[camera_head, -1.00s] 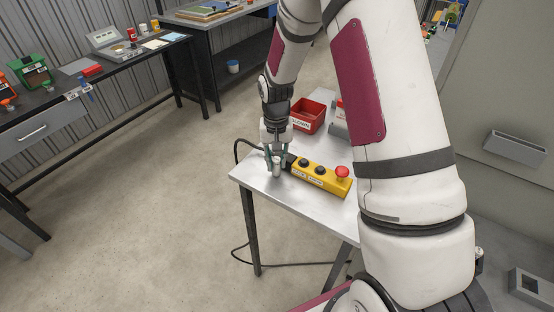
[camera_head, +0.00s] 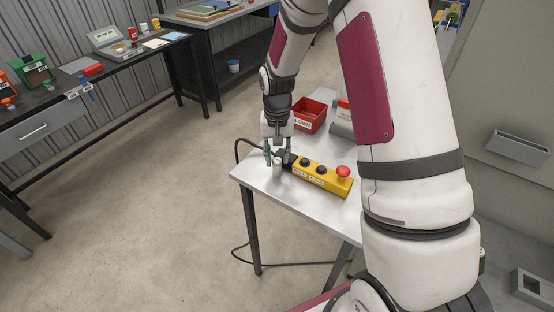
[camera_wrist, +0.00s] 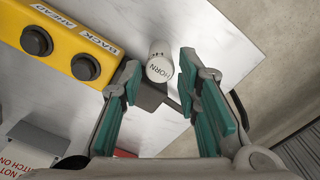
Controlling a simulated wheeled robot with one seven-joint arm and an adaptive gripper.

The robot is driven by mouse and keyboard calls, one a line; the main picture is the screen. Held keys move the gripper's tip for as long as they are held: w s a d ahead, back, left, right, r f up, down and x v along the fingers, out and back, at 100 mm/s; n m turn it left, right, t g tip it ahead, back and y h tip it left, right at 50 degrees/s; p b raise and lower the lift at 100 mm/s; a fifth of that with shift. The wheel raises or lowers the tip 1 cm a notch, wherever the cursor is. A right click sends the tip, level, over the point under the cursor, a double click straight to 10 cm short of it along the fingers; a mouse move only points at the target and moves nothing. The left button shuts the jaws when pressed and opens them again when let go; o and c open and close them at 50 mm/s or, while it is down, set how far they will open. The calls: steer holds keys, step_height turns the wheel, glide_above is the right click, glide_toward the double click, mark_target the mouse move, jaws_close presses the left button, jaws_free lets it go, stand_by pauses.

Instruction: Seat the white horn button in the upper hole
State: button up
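The white horn button (camera_wrist: 160,62), a small cylinder marked HORN, is on the metal table (camera_wrist: 215,30). In the head view the button (camera_head: 277,170) stands beside the left end of the yellow pendant (camera_head: 322,176). My gripper (camera_wrist: 158,78) has its two teal-padded fingers apart, one on each side of the button, with a gap showing on both sides. In the head view my gripper (camera_head: 277,158) is just above the button. The pendant (camera_wrist: 62,52) carries black buttons labelled AHEAD and BACK. I cannot make out the upper hole.
A red bin (camera_head: 308,116) stands behind the pendant on the table. A red mushroom button (camera_head: 343,171) sits at the pendant's right end. A black cable (camera_head: 240,147) loops off the table's left edge. The table front is clear.

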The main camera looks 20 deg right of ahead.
step_height(320, 180, up, 10)
steer(key=b, duration=0.1)
steer(key=s+a+r+n+t, duration=0.1)
steer(key=s+a+r+t, duration=0.1)
steer(key=s+r, duration=0.6)
steer(key=s+a+r+n+t, duration=0.2)
steer(key=s+r, duration=0.7)
steer(key=s, duration=0.1)
steer(key=shift+o, duration=0.4)
steer(key=s+n+t, duration=0.1)
steer(key=s, duration=0.6)
steer(key=shift+a+r+n, duration=0.3)
steer(key=n+g+p, duration=0.3)
steer(key=n+g, duration=0.2)
steer(key=n, duration=1.3)
glide_above(277, 159)
steer(key=f, duration=1.9)
steer(key=shift+s+f, duration=0.3)
steer(key=shift+f, duration=0.05)
step_height(277, 159, down, 8)
steer(key=shift+r, duration=0.1)
steer(key=shift+w+f+p, duration=0.2)
steer(key=shift+f+p, duration=0.3)
steer(key=shift+f, duration=2.05)
jaws_close()
